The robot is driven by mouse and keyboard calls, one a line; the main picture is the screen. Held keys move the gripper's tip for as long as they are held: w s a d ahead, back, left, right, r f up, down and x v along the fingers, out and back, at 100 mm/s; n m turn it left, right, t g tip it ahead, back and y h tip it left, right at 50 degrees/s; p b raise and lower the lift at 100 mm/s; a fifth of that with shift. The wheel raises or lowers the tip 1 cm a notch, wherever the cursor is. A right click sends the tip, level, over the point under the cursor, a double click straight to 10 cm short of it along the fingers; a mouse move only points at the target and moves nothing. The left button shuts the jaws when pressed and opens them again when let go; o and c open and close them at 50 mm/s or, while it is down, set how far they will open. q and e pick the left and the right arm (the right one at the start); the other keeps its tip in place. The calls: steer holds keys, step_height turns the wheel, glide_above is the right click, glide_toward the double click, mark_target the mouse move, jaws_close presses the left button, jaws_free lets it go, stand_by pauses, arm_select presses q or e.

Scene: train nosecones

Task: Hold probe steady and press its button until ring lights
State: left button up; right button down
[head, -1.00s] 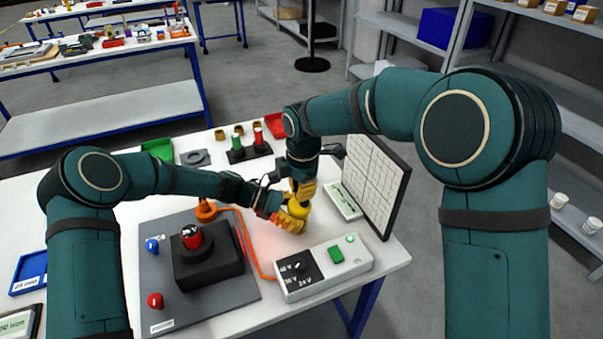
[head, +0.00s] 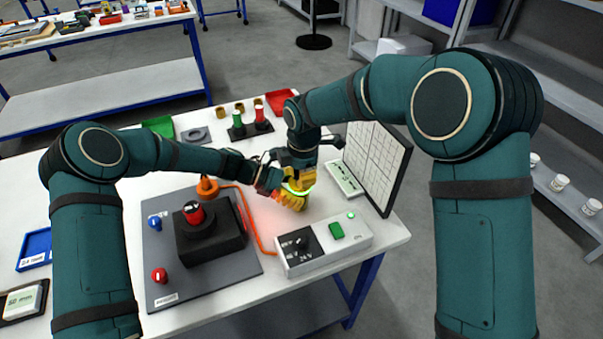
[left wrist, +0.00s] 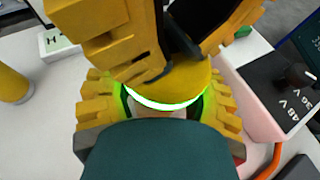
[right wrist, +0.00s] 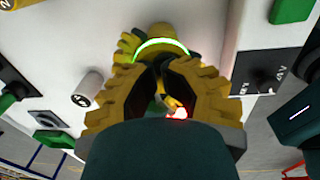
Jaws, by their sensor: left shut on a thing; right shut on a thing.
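The yellow probe shows best in the left wrist view (left wrist: 165,88), with a bright green lit ring around it. In the head view the ring is a green arc just under my right gripper (head: 300,178). My left gripper (head: 288,199) is shut on the probe from the side, low over the table; its fingers flank the probe in its wrist view. My right gripper comes down from above and is shut at the probe's upper part; its fingers hide much of it. In the right wrist view the lit ring (right wrist: 160,44) shows beyond the fingers, with a small red glow between them.
A white voltage box (head: 325,245) with a dial and green button stands close in front. A grey board (head: 205,245) with a black block and red knob lies left. An orange cable runs between. A white gridded panel (head: 372,165) stands right. Trays and cups lie behind.

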arm_select(q)
steer(key=shift+d+r, duration=0.15)
arm_select(e)
steer(key=shift+f, duration=0.15)
step_height(320, 180, up, 14)
steer(key=shift+s+d, duration=0.25)
steer(key=shift+s, duration=0.1)
stand_by(0.6)
arm_select(q)
steer(key=o, duration=1.4)
